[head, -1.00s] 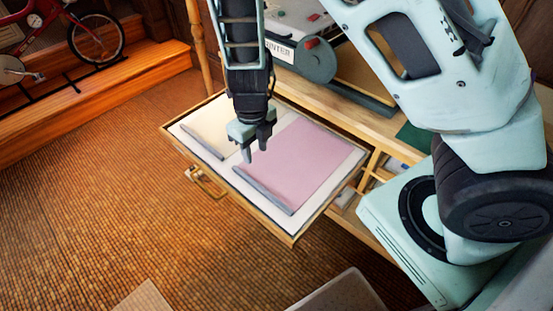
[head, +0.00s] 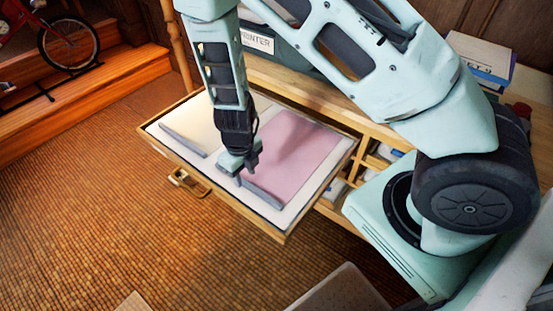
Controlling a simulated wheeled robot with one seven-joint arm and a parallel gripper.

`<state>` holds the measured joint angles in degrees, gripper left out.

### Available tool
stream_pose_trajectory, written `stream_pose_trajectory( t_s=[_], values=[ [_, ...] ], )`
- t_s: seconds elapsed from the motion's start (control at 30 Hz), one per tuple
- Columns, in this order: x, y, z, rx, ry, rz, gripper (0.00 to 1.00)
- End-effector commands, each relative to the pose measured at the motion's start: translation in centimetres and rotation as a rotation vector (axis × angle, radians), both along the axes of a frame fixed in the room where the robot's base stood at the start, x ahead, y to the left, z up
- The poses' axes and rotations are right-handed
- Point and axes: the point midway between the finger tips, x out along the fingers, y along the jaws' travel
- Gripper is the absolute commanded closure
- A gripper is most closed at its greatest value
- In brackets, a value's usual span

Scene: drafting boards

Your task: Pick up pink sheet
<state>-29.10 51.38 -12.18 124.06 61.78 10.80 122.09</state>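The pink sheet (head: 303,155) lies flat in the right part of an open wooden drawer (head: 284,236). A grey bar (head: 266,194) lies along its front edge. My gripper (head: 246,176) points down at the left end of this bar, low over the sheet's front-left corner. Its two fingers look apart, so it appears open. Whether the fingertips touch the bar or sheet cannot be told.
A cream sheet (head: 197,120) with its own grey bar (head: 183,140) lies left of the pink one. The drawer has raised wooden rims and a brass handle (head: 188,183). A printer (head: 257,42) stands on the wooden top behind. Open compartments (head: 372,160) lie to the right.

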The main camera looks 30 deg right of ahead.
Motion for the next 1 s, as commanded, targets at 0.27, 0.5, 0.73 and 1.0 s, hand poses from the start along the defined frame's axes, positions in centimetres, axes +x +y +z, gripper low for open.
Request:
stream_pose_trajectory(
  t_s=[0.27,0.5,0.73,1.0],
  values=[
    [0.1,-0.4,-3.5,0.0,0.001,-0.001,0.61],
    [0.2,-0.3,-3.5,0.0,0.0,0.0,0.61],
    [0.1,-0.3,-3.5,0.0,0.0,0.0,1.0],
    [0.1,-0.3,-3.4,-0.001,0.0,0.0,1.0]
  ],
)
